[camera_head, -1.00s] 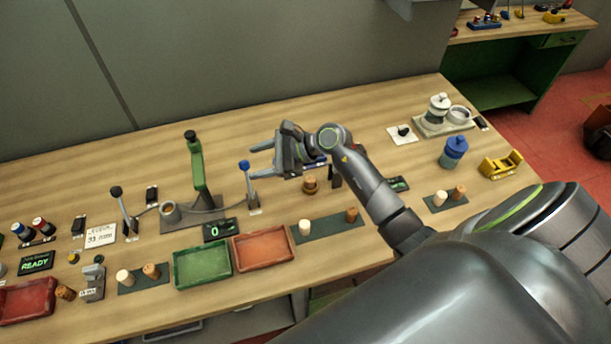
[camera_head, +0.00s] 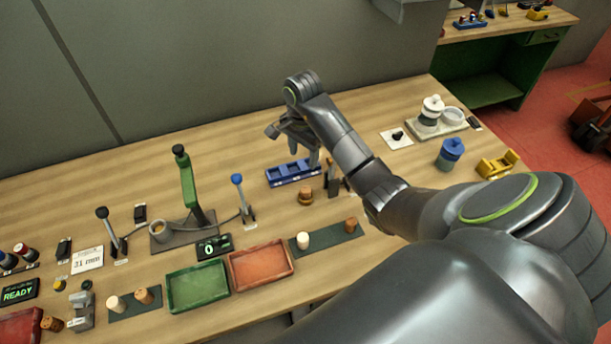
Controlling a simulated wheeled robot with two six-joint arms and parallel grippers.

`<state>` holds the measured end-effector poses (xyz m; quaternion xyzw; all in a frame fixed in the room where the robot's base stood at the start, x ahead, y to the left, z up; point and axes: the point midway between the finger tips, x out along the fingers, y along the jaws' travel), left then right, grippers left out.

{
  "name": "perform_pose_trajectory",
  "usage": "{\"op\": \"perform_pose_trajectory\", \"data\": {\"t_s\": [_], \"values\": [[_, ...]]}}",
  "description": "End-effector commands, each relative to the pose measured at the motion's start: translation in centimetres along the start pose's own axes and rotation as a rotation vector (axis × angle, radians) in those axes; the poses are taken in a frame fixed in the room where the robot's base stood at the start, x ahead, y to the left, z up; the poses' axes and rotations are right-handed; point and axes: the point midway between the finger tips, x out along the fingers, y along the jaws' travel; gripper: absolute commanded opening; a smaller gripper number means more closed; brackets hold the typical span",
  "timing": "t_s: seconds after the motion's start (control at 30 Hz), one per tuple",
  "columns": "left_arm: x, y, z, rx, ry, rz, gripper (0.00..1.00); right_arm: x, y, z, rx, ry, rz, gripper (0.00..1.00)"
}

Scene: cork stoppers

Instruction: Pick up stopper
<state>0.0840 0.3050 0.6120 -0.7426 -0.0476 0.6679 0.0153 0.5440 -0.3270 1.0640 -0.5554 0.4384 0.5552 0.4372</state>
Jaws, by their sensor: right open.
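A white stopper (camera_head: 302,239) and a brown cork stopper (camera_head: 350,225) stand on a dark mat right of the trays. Another white stopper (camera_head: 114,303) and a cork stopper (camera_head: 144,296) stand on a dark mat at the lower left. One more cork (camera_head: 52,324) is by the red tray. A squat brown cork-like piece (camera_head: 305,197) sits near the table's middle. My right gripper (camera_head: 292,147) is open and empty, fingers pointing down above the blue rack (camera_head: 293,173), apart from every stopper. My left gripper is out of view.
A green tray (camera_head: 197,287) and an orange tray (camera_head: 261,266) lie at the front. A green lever press (camera_head: 188,185) and a blue-knobbed lever (camera_head: 240,195) stand left of my gripper. A blue jar (camera_head: 449,154) and yellow holder (camera_head: 497,165) are at right. The back left tabletop is clear.

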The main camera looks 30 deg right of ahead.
Motion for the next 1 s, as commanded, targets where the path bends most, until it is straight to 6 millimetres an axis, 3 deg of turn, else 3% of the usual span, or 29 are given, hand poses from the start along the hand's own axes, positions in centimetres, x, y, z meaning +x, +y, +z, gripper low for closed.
{"op": "perform_pose_trajectory", "data": {"t_s": [0.03, 0.7, 1.0], "values": [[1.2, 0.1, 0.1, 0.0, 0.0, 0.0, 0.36, 1.3, 0.0, 0.0, 0.0, 0.0, 0.0, 0.53], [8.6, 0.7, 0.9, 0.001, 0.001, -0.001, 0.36, 8.7, 0.0, 0.0, 0.001, -0.001, -0.002, 0.53], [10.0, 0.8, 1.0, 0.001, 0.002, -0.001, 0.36, 10.3, 0.2, 0.0, 0.001, -0.001, -0.001, 0.53]]}}
